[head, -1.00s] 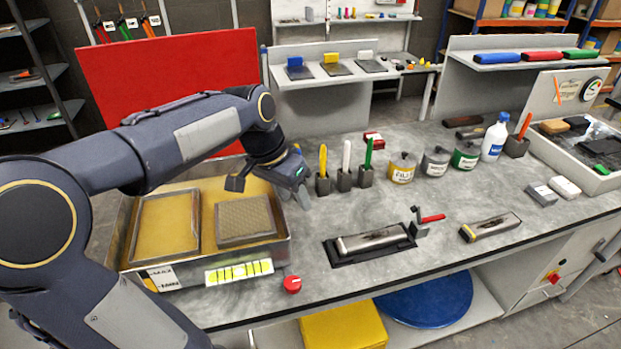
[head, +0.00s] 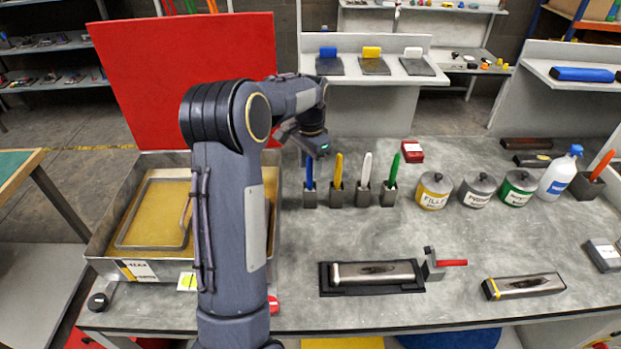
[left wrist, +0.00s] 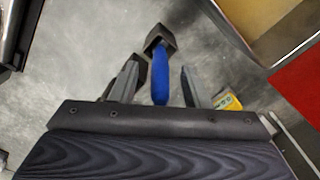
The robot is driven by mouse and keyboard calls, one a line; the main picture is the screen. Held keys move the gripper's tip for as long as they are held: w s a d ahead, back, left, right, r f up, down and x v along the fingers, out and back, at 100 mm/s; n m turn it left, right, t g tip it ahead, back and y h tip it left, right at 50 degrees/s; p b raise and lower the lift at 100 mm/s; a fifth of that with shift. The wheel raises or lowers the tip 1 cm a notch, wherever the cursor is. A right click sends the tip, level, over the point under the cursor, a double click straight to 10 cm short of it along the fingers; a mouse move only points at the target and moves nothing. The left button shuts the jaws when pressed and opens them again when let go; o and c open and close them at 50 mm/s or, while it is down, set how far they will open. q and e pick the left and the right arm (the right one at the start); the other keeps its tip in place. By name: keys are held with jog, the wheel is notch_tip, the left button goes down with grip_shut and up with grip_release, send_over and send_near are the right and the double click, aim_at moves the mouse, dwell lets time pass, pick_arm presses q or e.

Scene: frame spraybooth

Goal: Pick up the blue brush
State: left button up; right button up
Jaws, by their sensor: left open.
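The blue brush (head: 309,176) stands upright in a small dark holder (head: 309,200), leftmost in a row of brushes on the grey bench. My left gripper (head: 310,150) is just above it, partly hiding its top. In the left wrist view the blue brush (left wrist: 160,82) shows between the two fingers of my open left gripper (left wrist: 160,70), with its holder (left wrist: 158,38) beyond. I cannot tell whether a finger touches the handle. My right gripper is not in view.
Yellow (head: 338,170), white (head: 366,168) and green (head: 394,168) brushes stand close to the right in their own holders. A metal tray (head: 100,240) is to the left, partly behind my arm. Labelled pots (head: 433,192) stand further right.

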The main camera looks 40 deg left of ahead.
pick_arm(q)
jog(key=shift+f, duration=0.6)
jog(key=shift+s+f, duration=0.15)
jog(key=shift+f, duration=0.1)
jog(key=shift+c, duration=0.2)
grip_shut()
jog(key=shift+r, duration=0.1)
